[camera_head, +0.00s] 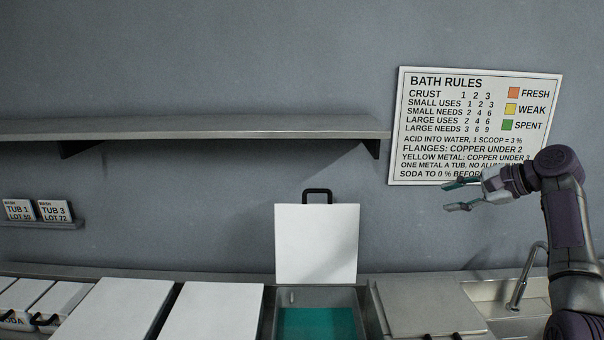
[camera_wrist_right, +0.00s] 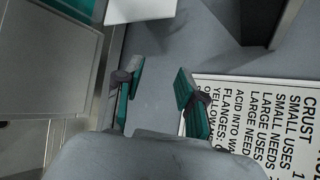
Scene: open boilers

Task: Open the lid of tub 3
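A white lid (camera_head: 316,240) with a black handle (camera_head: 317,194) on its top edge stands upright at the back of an open tub (camera_head: 318,297). Green-blue liquid (camera_head: 316,323) shows inside. I see no number on this tub, but it is third in the row of large white-lidded tubs. Part of a white lid (camera_wrist_right: 140,9) also shows at the top of the right wrist view. My right gripper (camera_head: 453,196) is open and empty, up in front of the wall sign, right of the lid and apart from it. My left gripper is out of view.
Two closed white lids (camera_head: 117,310) (camera_head: 213,310) lie to the left, and a closed grey lid (camera_head: 425,306) to the right. A shelf (camera_head: 190,127) hangs above left. A tap (camera_head: 524,276) stands at the far right. The sign (camera_head: 475,125) hangs behind my right gripper.

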